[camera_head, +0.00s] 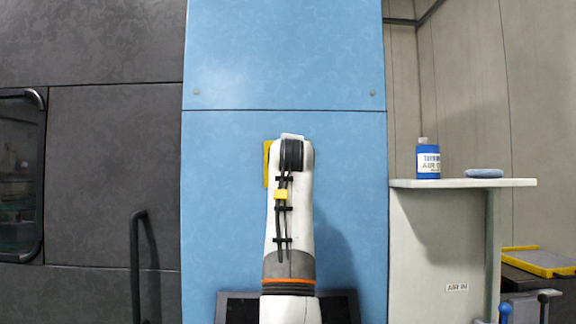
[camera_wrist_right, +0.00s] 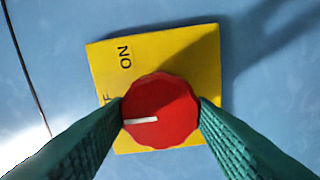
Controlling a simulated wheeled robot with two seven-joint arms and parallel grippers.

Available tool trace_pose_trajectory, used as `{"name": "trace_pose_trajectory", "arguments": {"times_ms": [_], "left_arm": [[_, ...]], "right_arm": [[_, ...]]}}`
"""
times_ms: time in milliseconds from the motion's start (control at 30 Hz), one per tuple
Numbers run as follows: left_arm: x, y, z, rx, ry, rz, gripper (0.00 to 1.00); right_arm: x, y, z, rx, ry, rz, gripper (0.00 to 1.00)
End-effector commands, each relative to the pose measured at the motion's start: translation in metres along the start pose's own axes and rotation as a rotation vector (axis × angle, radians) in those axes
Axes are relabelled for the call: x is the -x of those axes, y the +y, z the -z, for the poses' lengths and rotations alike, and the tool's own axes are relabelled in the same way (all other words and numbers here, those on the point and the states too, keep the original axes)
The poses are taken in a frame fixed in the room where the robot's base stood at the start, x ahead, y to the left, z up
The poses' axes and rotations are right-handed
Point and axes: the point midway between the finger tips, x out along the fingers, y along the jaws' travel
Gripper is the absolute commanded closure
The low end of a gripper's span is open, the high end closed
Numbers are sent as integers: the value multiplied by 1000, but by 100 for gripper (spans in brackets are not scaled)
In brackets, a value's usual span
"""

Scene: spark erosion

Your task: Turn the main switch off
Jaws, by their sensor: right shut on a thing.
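The main switch is a red round knob (camera_wrist_right: 160,110) on a yellow plate (camera_wrist_right: 165,52) in the right wrist view. The green fingers of my right gripper (camera_wrist_right: 160,112) are shut on the knob from both sides. The knob's white mark lies roughly level and reaches the left rim, beside a label of which only an "F" shows; my left finger hides the rest. "ON" is printed above it on the plate. In the head view a strip of the yellow plate (camera_head: 267,165) shows beside my right arm, which hides the knob. My left gripper is not in view.
The plate sits on a blue panel (camera_head: 225,190). A dark door with a handle (camera_head: 136,265) is at left. At right, a shelf (camera_head: 465,183) holds a blue bottle (camera_head: 428,160) and a blue cloth-like item (camera_head: 484,173).

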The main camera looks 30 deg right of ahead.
Motion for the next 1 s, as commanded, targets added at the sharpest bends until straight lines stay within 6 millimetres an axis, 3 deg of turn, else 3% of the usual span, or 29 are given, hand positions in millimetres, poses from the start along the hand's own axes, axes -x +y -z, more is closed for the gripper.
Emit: {"name": "trace_pose_trajectory", "arguments": {"times_ms": [167, 200, 333, 667, 767, 1000], "left_arm": [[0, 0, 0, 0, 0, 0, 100], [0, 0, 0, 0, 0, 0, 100], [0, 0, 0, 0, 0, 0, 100], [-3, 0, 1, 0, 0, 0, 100], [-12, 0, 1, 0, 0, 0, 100], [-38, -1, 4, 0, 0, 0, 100]], "right_arm": [[0, 0, 1, 4, 0, 0, 74], [0, 0, 1, 4, 0, 0, 48], [0, 0, 1, 4, 0, 1, 30], [4, -2, 0, 2, 0, 0, 30], [15, -3, 1, 1, 1, -2, 30], [66, -5, 1, 0, 2, -5, 30]]}}
